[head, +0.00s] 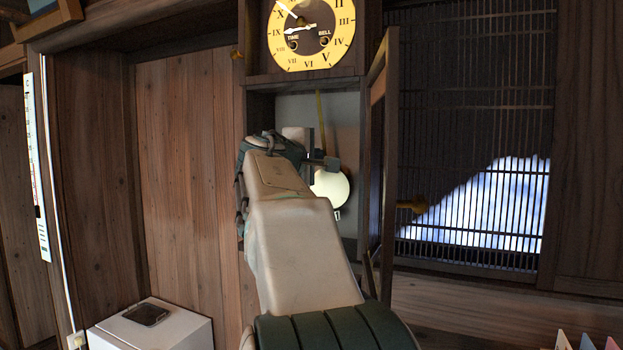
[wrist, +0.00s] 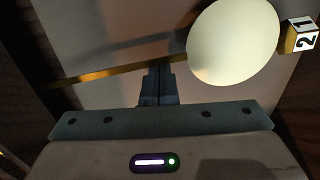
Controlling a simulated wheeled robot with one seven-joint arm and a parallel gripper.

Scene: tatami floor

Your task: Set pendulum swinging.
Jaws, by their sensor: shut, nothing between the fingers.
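The wall clock has a yellow dial (head: 309,60) with Roman numerals, and below it an open case. The pendulum hangs in the case: a thin brass rod (head: 319,106) and a round pale bob (head: 330,189), partly hidden by my arm. In the wrist view the rod (wrist: 100,75) runs sideways and the bob (wrist: 233,42) is at upper right. My gripper (wrist: 158,72) is shut and empty. Its tips overlap the rod beside the bob; I cannot tell whether they touch. In the head view my gripper (head: 331,163) is just above the bob.
The clock's narrow door (head: 379,160) stands open to the right of the case. A small block with numbers (wrist: 300,38) is beyond the bob. A lattice window (head: 475,140) is at right. A white box (head: 150,327) stands at lower left.

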